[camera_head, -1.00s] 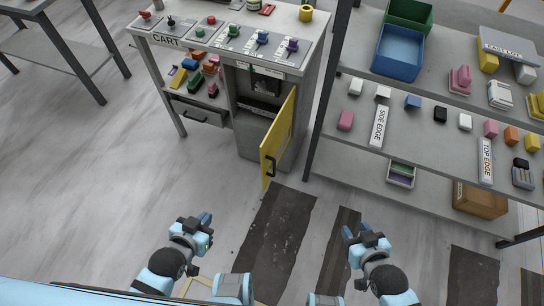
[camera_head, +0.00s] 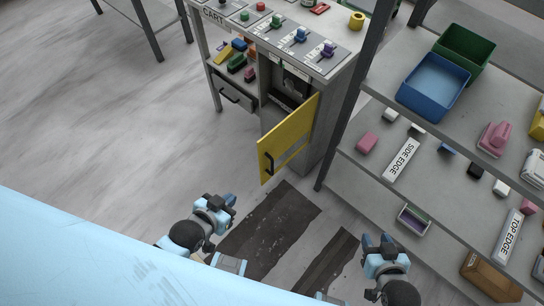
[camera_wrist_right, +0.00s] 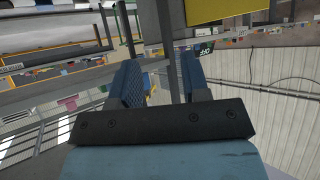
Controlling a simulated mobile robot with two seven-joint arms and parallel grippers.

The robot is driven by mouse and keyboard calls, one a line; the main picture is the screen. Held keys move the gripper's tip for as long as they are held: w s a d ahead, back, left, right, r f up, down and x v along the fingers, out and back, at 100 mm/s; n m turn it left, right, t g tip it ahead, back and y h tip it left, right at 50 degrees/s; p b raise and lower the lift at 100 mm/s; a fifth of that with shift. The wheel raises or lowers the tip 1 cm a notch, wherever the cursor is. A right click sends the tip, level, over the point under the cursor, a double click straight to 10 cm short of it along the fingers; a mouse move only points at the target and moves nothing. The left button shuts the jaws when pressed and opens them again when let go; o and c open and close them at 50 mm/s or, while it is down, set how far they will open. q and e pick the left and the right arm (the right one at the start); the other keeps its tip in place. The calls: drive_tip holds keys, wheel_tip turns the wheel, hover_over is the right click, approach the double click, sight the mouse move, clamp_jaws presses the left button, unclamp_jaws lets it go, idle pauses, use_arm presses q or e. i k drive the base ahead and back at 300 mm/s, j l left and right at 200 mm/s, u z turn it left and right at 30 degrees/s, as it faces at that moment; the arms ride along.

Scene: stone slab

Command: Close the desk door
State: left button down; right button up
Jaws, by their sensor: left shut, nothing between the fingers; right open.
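The desk (camera_head: 297,68) stands at the upper middle of the head view. Its yellow door (camera_head: 290,136) is swung open, out toward me, with a dark handle (camera_head: 268,163) near its free edge. The compartment behind the door is partly visible. My left gripper (camera_head: 229,201) is shut and empty, below and left of the door, apart from it. My right gripper (camera_head: 377,241) is below and right of the door, also apart from it. In the right wrist view its two blue fingers (camera_wrist_right: 160,82) are spread with nothing between them.
A shelf rack (camera_head: 345,140) with bins and small blocks stands right of the desk, its post close to the door's hinge side. A drawer (camera_head: 236,97) is left of the compartment. The grey floor (camera_head: 120,150) to the left is clear.

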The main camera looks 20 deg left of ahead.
sight(273, 144)
drive_tip(key=l+u, duration=0.5)
drive_tip(key=l, duration=1.25)
